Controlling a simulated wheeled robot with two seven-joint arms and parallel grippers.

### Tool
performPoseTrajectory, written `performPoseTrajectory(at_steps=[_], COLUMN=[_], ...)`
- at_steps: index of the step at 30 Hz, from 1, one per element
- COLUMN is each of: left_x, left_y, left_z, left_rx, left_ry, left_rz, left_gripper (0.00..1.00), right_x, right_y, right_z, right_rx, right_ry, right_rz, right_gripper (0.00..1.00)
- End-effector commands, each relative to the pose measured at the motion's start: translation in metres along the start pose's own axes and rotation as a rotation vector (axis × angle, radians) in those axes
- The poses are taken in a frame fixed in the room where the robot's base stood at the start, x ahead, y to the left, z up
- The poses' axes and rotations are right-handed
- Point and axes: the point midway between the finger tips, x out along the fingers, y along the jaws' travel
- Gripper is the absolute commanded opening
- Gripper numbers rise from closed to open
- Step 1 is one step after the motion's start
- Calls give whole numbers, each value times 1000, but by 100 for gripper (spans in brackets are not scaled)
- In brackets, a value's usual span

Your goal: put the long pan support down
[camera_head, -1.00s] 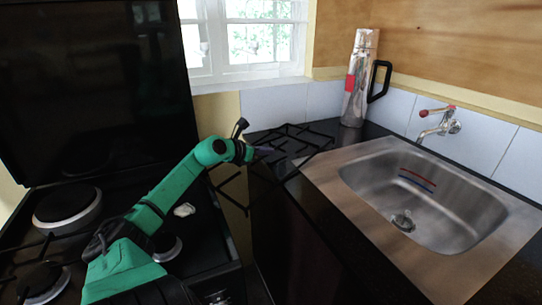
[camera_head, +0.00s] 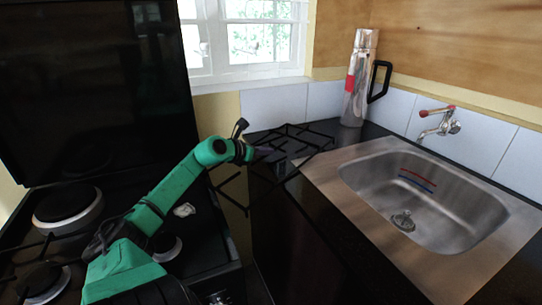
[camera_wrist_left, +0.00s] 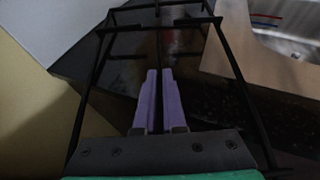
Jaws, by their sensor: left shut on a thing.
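The long pan support (camera_head: 291,133) is a black wire grate. My left gripper (camera_head: 262,154) is shut on one of its bars. In the head view its far part is over the dark counter left of the sink, and its near part hangs past the counter edge over the gap beside the stove. In the left wrist view the pan support (camera_wrist_left: 235,67) spreads around the purple fingers of my left gripper (camera_wrist_left: 159,75), which are close together on a middle bar. I cannot tell whether the grate touches the counter. My right gripper is not in view.
A steel sink (camera_head: 330,190) with a tap (camera_head: 440,124) is at the right. A silver flask (camera_head: 358,80) with a black handle stands at the counter's back. The stove (camera_head: 205,235) has burners and a small white object (camera_head: 184,210). Dark counter (camera_head: 300,215) is bare in front.

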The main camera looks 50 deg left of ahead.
Motion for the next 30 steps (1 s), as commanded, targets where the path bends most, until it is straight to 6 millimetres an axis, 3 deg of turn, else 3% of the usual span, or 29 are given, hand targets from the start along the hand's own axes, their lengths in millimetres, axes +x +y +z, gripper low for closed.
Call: performPoseTrajectory(at_steps=[11,17,30], left_x=[-1,-10,-59], left_y=[0,-1,-5], left_z=[4,25,142], left_rx=[1,4,5], left_ry=[-4,-7,-10], left_rz=[0,0,1], left_gripper=[0,0,0], right_x=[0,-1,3], right_y=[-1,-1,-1], right_z=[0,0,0], right_rx=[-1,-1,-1], right_ry=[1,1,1], right_rz=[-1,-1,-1], right_gripper=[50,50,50])
